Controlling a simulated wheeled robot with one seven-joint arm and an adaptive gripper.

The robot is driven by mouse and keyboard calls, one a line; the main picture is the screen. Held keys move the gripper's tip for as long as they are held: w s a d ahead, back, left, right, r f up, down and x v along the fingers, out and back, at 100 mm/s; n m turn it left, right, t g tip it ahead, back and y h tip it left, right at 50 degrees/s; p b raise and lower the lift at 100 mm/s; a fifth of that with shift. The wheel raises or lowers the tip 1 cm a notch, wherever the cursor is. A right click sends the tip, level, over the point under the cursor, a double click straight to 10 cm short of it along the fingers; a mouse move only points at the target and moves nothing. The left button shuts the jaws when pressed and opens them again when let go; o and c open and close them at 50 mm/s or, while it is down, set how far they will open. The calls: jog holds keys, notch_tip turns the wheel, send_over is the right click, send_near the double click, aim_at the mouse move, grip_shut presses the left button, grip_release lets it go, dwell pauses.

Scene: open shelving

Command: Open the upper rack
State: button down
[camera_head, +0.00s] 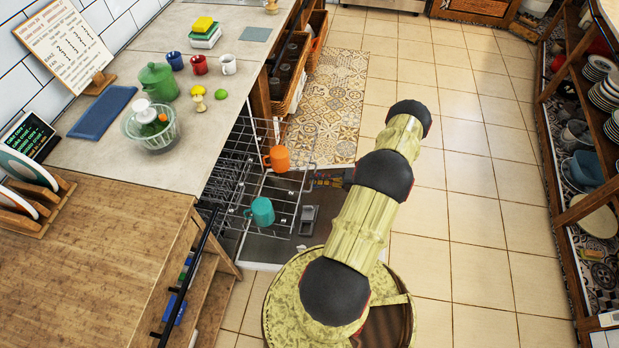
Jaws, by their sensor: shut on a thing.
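The upper rack (284,190) is a wire rack extending out of the dishwasher below the counter on the left. An orange mug (277,158) and a teal mug (261,211) are on it. The dishwasher door (268,248) is folded down below the rack. My arm rises in front of the camera, right of the rack. My gripper is not visible, so its contact with the rack cannot be seen. The rack's inner part lies under the counter edge.
The grey counter (190,30) holds a green pot (158,82), a glass bowl (151,125) and several cups. Open drawers (292,75) stand beyond the dishwasher. Shelving (570,215) lines the right side. Tiled floor (465,180) between is clear.

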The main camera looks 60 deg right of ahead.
jog(key=shift+s+d, duration=0.1)
dwell(0.3)
jog(key=c, duration=2.1)
grip_release()
jog(key=shift+o, duration=0.6)
jog(key=v, duration=1.2)
